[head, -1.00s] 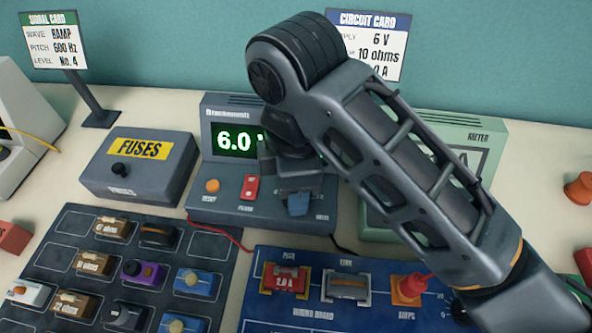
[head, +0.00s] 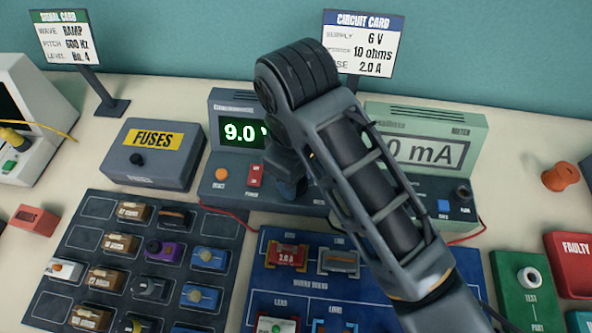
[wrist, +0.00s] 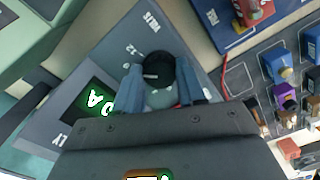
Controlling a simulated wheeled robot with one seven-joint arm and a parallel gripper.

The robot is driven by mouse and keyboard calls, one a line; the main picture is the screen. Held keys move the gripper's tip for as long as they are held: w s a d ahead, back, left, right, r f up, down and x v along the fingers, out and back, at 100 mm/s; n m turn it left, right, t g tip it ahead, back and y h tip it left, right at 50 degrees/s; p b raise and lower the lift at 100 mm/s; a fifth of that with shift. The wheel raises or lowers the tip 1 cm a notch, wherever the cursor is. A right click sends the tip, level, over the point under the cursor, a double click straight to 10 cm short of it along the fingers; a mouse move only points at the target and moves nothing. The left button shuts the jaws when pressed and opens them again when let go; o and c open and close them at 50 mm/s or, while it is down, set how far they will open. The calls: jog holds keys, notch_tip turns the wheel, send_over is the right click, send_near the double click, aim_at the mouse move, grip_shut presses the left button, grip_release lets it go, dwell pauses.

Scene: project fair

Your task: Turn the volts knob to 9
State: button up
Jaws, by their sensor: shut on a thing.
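The power supply (head: 208,190) is a dark grey box at the middle back. Its green display (head: 240,133) reads 9.0. In the wrist view, the black volts knob (wrist: 160,72) sits between the two blue fingertips of my gripper (wrist: 164,82), which is shut on it. In the head view my arm and gripper (head: 290,185) cover the knob and part of the display. The VOLTS label (wrist: 153,22) shows beyond the knob in the wrist view.
A red switch (head: 255,175) and an orange button (head: 222,174) are left of my gripper. The grey fuses box (head: 125,172) stands left, the green meter (head: 478,130) right. The blue wiring board (head: 258,262) and a dark parts tray (head: 80,258) lie in front. The circuit card (head: 363,45) reads 6 V.

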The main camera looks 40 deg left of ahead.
dwell(0.3)
jog(key=o, duration=1.1)
jog(key=shift+c, duration=0.2)
jog(key=shift+r, duration=0.1)
jog(key=shift+w+r, duration=0.15)
jog(key=shift+r, duration=0.55)
notch_tip(320, 180, up, 6)
jog(key=shift+f, duration=0.1)
jog(key=shift+r, duration=0.2)
jog(key=shift+s, duration=0.2)
